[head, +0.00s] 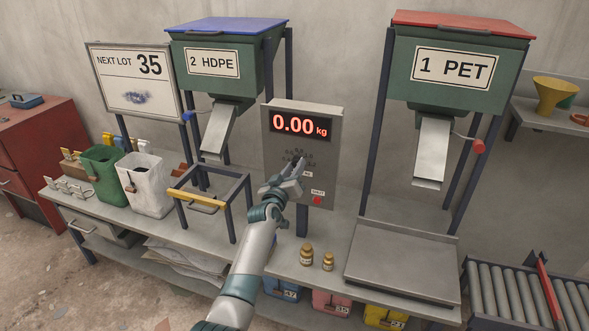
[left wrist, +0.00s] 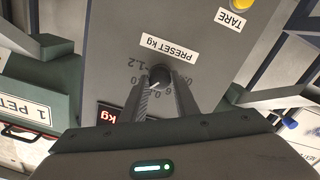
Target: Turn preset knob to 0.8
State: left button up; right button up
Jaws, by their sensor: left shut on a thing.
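The grey scale indicator box (head: 334,122) stands behind the bench with a red readout (head: 301,125) of 0.00 kg. My left gripper (head: 293,170) reaches its front face. In the left wrist view, where the panel appears upside down, the black preset knob (left wrist: 159,76) lies between the two fingertips (left wrist: 160,88), which are shut on it. A pale pointer line shows on the knob. The "PRESET kg" label (left wrist: 169,49) is beside it. Dial numbers around it are partly hidden by the fingers; 1.2 is legible, but the exact setting is not clear. My right gripper is not in view.
A yellow button (left wrist: 241,4) by a TARE label and a red button (head: 317,199) are on the panel. Two small brass weights (head: 306,254) stand on the bench below. A flat scale platform (head: 402,262) is at right, a yellow-handled frame (head: 210,198) at left.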

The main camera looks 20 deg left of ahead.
pick_arm(q)
jog(key=shift+n, duration=3.6)
jog(key=o, duration=1.1)
jog(key=shift+c, duration=0.2)
jog(key=s+b, duration=0.2)
jog(key=s, duration=1.5)
jog(key=shift+s+a+b, duration=0.2)
jog(key=shift+a+b, duration=0.1)
jog(key=shift+f, duration=0.1)
